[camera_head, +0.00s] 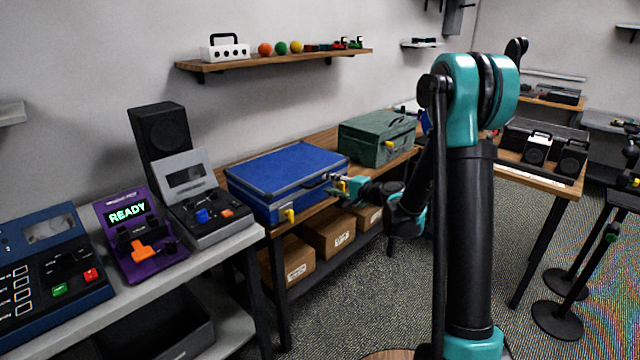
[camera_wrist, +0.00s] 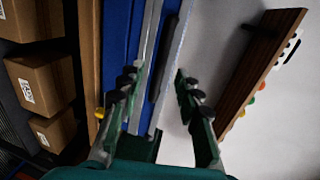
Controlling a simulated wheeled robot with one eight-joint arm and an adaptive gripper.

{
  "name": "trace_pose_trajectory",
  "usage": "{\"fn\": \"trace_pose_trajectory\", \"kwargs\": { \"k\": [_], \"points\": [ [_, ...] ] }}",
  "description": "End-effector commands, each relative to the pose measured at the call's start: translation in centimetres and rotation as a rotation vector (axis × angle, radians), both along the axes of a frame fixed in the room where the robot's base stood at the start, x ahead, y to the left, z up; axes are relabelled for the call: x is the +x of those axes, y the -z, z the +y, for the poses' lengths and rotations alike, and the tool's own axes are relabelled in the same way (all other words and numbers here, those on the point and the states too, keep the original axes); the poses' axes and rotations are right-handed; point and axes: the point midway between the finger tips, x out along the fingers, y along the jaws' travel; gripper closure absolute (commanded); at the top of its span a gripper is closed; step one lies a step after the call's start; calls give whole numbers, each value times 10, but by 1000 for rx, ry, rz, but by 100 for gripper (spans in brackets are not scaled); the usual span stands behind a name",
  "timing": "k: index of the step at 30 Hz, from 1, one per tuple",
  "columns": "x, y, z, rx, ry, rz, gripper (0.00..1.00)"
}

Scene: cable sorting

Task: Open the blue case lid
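The blue case (camera_head: 285,168) lies flat on the wooden bench with its lid shut. A yellow latch (camera_head: 289,215) shows on its front, near the left corner. My gripper (camera_head: 343,186) is at the case's front right part, close to the front edge; contact cannot be told. In the wrist view my gripper (camera_wrist: 157,76) has its two green, dark-tipped fingers spread apart with nothing held between them. The blue case (camera_wrist: 117,45) shows there beyond the fingers, with a pale metal edge and a dark bar. The gripper hides part of the case front.
A green case (camera_head: 372,140) stands right of the blue one. Cardboard boxes (camera_head: 331,232) sit on the shelf below. A purple device (camera_head: 140,240) and a grey device (camera_head: 205,205) stand on the left table. A wall shelf (camera_head: 285,60) hangs above.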

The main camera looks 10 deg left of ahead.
Motion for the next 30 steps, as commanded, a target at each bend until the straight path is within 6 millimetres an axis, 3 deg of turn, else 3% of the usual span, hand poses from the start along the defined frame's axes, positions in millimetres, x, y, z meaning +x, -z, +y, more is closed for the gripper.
{"fn": "trace_pose_trajectory", "kwargs": {
  "k": [9, 21, 30],
  "points": [
    [27, 9, 35, 0, -1, 0, 66],
    [32, 11, 41, 0, 0, 0, 66],
    [32, 11, 41, 0, 0, 0, 100]
  ]
}}
